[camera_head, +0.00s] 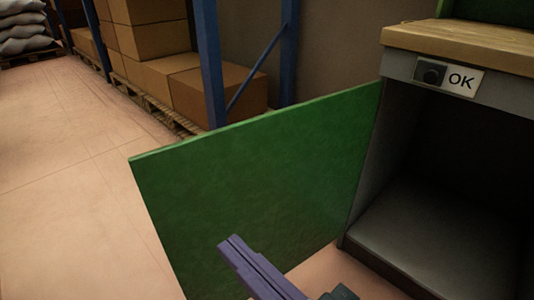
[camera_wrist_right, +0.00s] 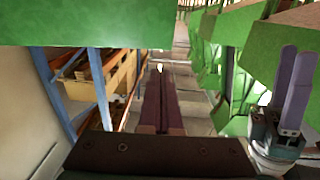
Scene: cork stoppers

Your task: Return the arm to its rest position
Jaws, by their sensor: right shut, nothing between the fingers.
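My right gripper (camera_head: 232,243) shows at the bottom of the head view, its purple fingers together and empty, in front of the open green door. In the right wrist view its fingers (camera_wrist_right: 160,70) lie side by side with nothing between them. A second purple-fingered gripper, my left one (camera_wrist_right: 290,85), stands at the right of that view; whether its fingers touch is unclear. The green door (camera_head: 260,180) hangs open from the grey cabinet (camera_head: 440,255). I cannot tell whether any part of my arm touches the door.
The cabinet has a wooden top (camera_head: 470,45) and an OK label (camera_head: 461,81); its visible interior looks empty. Behind the door are a blue rack post (camera_head: 208,65) and cardboard boxes (camera_head: 215,92) on pallets. Open floor (camera_head: 60,190) lies to the left.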

